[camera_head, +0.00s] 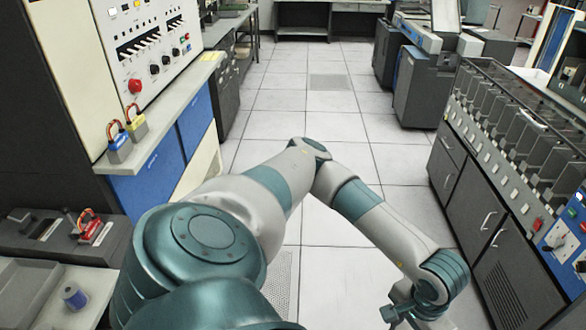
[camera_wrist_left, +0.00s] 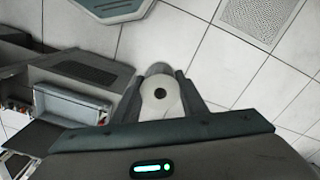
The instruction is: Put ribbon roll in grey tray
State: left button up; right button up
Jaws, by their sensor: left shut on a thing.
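My left gripper (camera_wrist_left: 158,88) is shut on a pale round roll with a dark centre hole (camera_wrist_left: 160,108), which looks like the ribbon roll. In the head view my left gripper (camera_head: 402,316) hangs over the floor at the bottom edge, and the roll cannot be made out there. A grey open tray (camera_head: 10,276) with low walls lies at the lower left, partly cut off by the picture edge. A small blue spool (camera_head: 74,297) stands on the pale surface beside it. My right gripper is not in view.
A dark cabinet (camera_head: 475,195) with a slotted machine on top stands at the right. A grey-and-blue console (camera_head: 160,165) stands at the left. A red device (camera_head: 92,228) sits on the dark bench near the tray. Tiled floor (camera_head: 300,120) is clear between them.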

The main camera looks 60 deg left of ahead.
aim_at(22, 298)
jog(key=u, duration=0.5)
jog(key=i+j+u, duration=0.1)
jog(key=u, duration=0.85)
jog(key=i+j+u, duration=0.1)
jog(key=u, duration=0.85)
jog(key=i+u, duration=0.1)
jog(key=u, duration=0.4)
jog(key=l+u, duration=0.1)
jog(key=u, duration=0.4)
jog(key=i, duration=0.55)
